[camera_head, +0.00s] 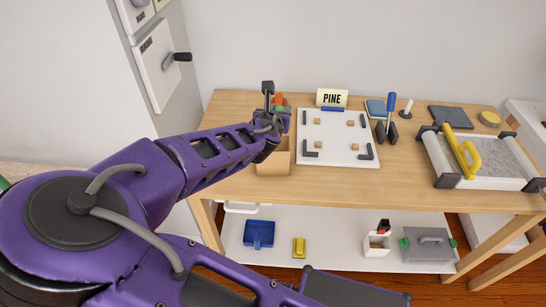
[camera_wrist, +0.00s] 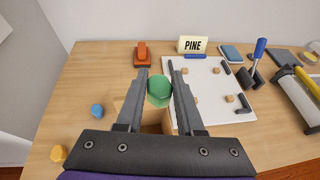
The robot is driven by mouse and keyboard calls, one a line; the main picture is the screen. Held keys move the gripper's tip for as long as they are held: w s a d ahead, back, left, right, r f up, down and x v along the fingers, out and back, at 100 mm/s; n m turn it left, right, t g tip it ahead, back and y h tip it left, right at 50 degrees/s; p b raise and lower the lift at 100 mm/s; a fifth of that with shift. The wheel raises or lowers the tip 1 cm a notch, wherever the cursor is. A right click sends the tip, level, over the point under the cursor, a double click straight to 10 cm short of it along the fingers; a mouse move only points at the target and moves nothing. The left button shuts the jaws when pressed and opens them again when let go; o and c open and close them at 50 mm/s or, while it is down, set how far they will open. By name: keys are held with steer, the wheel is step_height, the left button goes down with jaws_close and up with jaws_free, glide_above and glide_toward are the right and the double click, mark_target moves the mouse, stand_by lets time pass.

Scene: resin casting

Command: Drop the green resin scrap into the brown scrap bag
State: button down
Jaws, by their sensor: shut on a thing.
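The green resin scrap (camera_wrist: 159,91) is a rounded green piece between the two fingers of my gripper (camera_wrist: 158,72), which is shut on it. The brown scrap bag (camera_head: 273,163) is an open-topped tan box shape at the table's front left edge. In the head view my gripper (camera_head: 268,95) is over the bag area. In the wrist view the bag (camera_wrist: 152,120) shows below and behind the scrap, partly hidden by the fingers and gripper body. The scrap appears above the bag's opening; the exact height is unclear.
A blue piece (camera_wrist: 97,110) and a yellow piece (camera_wrist: 58,153) lie on the table left of the bag. An orange tool (camera_wrist: 142,53) stands behind. A white board (camera_head: 340,135) with small blocks lies right of the bag, near a PINE sign (camera_head: 332,98).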

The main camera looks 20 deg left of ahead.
steer(key=shift+c, duration=2.3)
jaws_free()
step_height(320, 180, up, 10)
steer(key=shift+r+p, duration=0.1)
steer(key=shift+p, duration=0.75)
